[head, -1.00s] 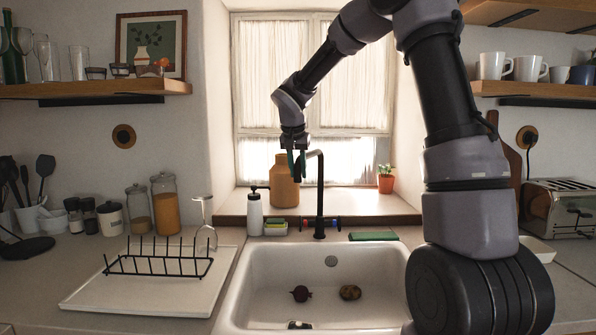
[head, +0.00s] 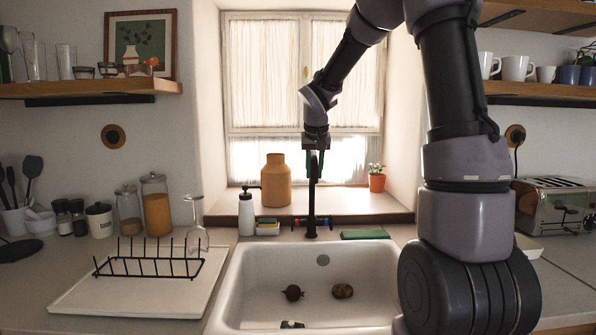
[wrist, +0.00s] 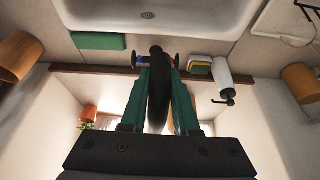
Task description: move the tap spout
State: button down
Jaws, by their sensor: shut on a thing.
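The black tap (head: 312,200) stands upright behind the sink, and its spout appears in line with its column in the head view. My gripper (head: 315,165) is at the top of the tap, in front of the window. In the wrist view my gripper (wrist: 160,95) has its green fingers on either side of the dark spout (wrist: 157,88), shut on it. The spout's exact direction is hard to tell in the head view, as the gripper covers part of it.
An orange jar (head: 276,182) and a potted plant (head: 377,178) stand on the sill.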

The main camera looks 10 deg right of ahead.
jog(key=shift+s+d, duration=0.1)
jog(key=shift+d, duration=0.5)
jog(key=c, duration=0.7)
grip_release()
jog(key=shift+o, duration=0.2)
jog(key=d+v, duration=0.1)
jog(key=v, duration=0.9)
jog(key=shift+s+a+r, duration=0.2)
jog(key=shift+a+r, duration=0.2)
jog(key=shift+a, duration=0.1)
